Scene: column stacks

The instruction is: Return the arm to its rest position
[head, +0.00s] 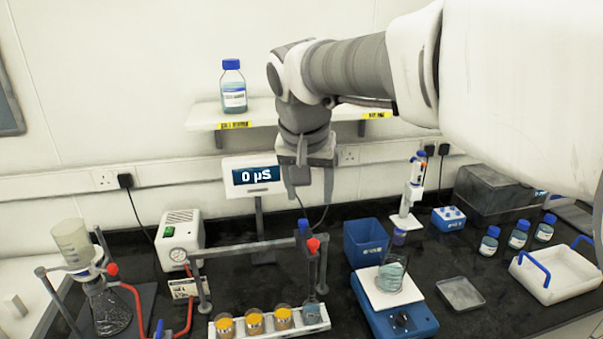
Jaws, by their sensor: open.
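My gripper (310,198) hangs from my arm in the upper middle of the head view, fingers pointing down. It is open and nothing shows between its fingers. It is in front of the wall, beside the display reading "0 µS" (256,176) and above the bench. My arm reaches in from the upper right and bends down at the wrist.
Below stand a rack with yellow-topped columns (270,333), a frame with red and blue valves (313,245), and a blue stirrer (400,322) with a beaker. A shelf (203,117) holds a blue-capped bottle (233,90). A white tray (555,272) stands right.

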